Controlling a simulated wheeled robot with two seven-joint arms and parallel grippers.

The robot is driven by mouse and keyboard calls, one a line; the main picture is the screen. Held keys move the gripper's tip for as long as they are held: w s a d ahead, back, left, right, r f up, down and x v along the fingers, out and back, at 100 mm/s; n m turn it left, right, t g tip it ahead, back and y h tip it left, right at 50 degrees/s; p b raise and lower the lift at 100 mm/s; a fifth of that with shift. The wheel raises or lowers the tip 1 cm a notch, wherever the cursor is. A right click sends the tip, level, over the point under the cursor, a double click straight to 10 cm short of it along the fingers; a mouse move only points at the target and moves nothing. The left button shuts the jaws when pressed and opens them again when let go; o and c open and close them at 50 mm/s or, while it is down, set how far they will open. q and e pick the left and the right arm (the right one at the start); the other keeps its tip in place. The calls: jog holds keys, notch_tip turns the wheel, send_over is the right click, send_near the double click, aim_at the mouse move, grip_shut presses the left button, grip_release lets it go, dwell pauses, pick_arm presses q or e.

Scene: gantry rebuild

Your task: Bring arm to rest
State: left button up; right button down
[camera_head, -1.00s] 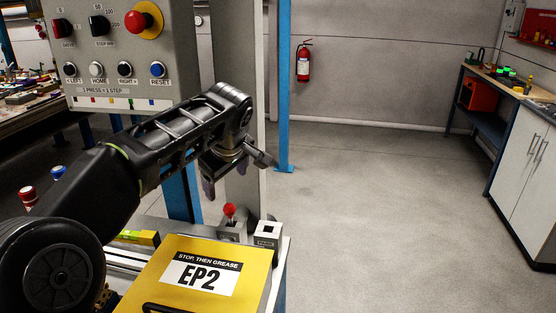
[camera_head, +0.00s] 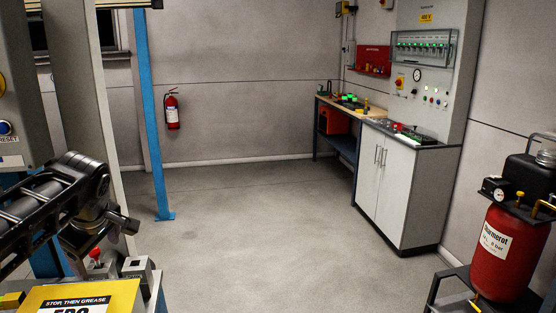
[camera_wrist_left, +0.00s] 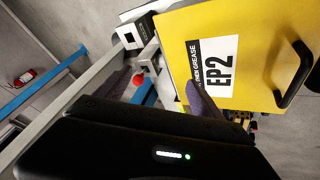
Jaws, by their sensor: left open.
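My left arm comes in at the left edge of the head view, with its wrist bent down. My left gripper (camera_head: 72,248) is partly hidden behind the wrist there. In the left wrist view its two fingers (camera_wrist_left: 158,90) are apart, with nothing held between them. A red knob (camera_wrist_left: 137,81) shows between the fingers, beyond them; it also shows in the head view (camera_head: 95,255), just below the wrist. I cannot tell the exact gap to it. My right gripper is not in view.
A yellow EP2 box (camera_head: 110,294) with a black handle and a grey block (camera_head: 140,270) are close below the arm. A blue post (camera_head: 150,110) stands behind. The floor ahead is clear. A cabinet (camera_head: 400,190) and red compressor tank (camera_head: 505,258) are at right.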

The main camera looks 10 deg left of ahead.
pick_arm(q)
jog(key=w+d+f+m+t+h, duration=0.3)
jog(key=w+d+f+m, duration=0.1)
jog(key=w+d+m, duration=0.4)
jog(key=d+f+m+h, duration=0.4)
jog(key=d+f, duration=1.1)
jog(key=f, duration=0.4)
jog(key=s+d+f+m, duration=0.1)
jog(key=s+d+f, duration=0.15)
jog(key=f, duration=0.35)
jog(key=s+d+f+m, duration=0.1)
jog(key=s+d+f, duration=0.15)
jog(key=f, duration=0.25)
jog(key=s+d+f+g, duration=0.2)
jog(key=s+f, duration=0.4)
jog(key=s, duration=0.3)
jog(key=s+d+f+g+h, duration=0.1)
jog(key=s+d+f+g, duration=0.1)
jog(key=s+f, duration=0.4)
jog(key=s+d+f+g, duration=0.2)
jog(key=s+d+f, duration=0.2)
jog(key=s, duration=0.7)
jog(key=shift+s+d+f+g+h, duration=0.2)
jog(key=shift+s+f+g+h, duration=0.15)
jog(key=shift+f, duration=0.55)
